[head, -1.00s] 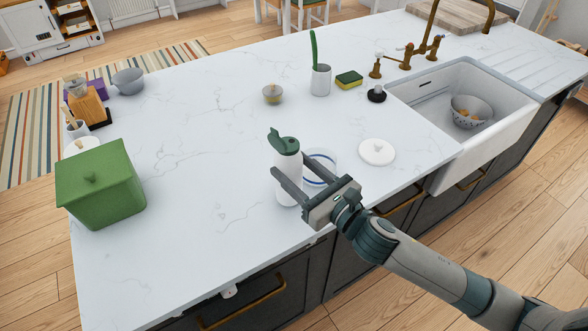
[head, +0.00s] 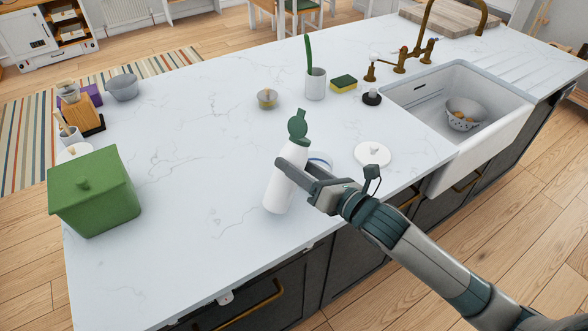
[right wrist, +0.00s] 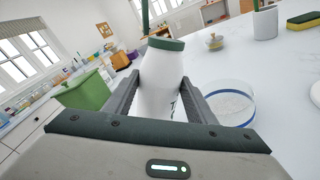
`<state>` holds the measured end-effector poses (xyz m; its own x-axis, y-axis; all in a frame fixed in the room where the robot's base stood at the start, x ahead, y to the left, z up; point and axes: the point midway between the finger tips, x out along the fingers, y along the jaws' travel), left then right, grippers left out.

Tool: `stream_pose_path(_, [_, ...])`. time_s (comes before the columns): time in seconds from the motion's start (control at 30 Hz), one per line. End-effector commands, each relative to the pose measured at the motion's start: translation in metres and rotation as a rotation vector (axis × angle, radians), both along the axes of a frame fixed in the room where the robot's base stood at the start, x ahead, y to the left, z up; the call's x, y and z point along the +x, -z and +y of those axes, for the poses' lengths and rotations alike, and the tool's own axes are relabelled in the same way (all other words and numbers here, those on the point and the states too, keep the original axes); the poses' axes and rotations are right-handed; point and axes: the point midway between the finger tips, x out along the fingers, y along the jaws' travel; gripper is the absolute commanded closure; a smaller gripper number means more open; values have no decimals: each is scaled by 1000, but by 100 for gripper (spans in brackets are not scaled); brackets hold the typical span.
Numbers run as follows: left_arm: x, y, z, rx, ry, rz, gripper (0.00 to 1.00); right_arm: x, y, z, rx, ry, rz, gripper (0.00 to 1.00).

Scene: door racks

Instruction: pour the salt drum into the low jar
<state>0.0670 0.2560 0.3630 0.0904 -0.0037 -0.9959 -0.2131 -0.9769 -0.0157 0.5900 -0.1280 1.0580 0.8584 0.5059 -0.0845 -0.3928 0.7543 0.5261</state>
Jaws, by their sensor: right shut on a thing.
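The salt drum (head: 281,186) is a white bottle with a green top, whose cap piece stands up from the collar. My right gripper (head: 292,172) is shut around its body; the right wrist view shows the drum (right wrist: 162,85) between both fingers. The drum is tilted, its top leaning right in the head view. The low jar (head: 321,160) has a blue rim and is mostly hidden behind my gripper. In the right wrist view the jar (right wrist: 229,87) is open, with pale contents low inside, standing just right of the drum and apart from it. My left gripper is not in view.
A white round lid (head: 373,154) lies right of the jar. A green canister (head: 95,195) stands at the left. A small glass pot (head: 267,98), a white cup (head: 315,85), a sponge (head: 343,83) and the sink (head: 500,110) are farther back. The counter's middle is clear.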

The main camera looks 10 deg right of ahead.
Motion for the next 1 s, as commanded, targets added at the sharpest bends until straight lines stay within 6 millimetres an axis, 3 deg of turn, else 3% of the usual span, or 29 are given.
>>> stream_pose_path(0.6, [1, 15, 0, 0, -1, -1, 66, 2, 37, -2, 440, 1, 338, 88])
stream_pose_path(1.0, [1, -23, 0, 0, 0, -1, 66, 5, 26, -5, 644, 0, 498, 88])
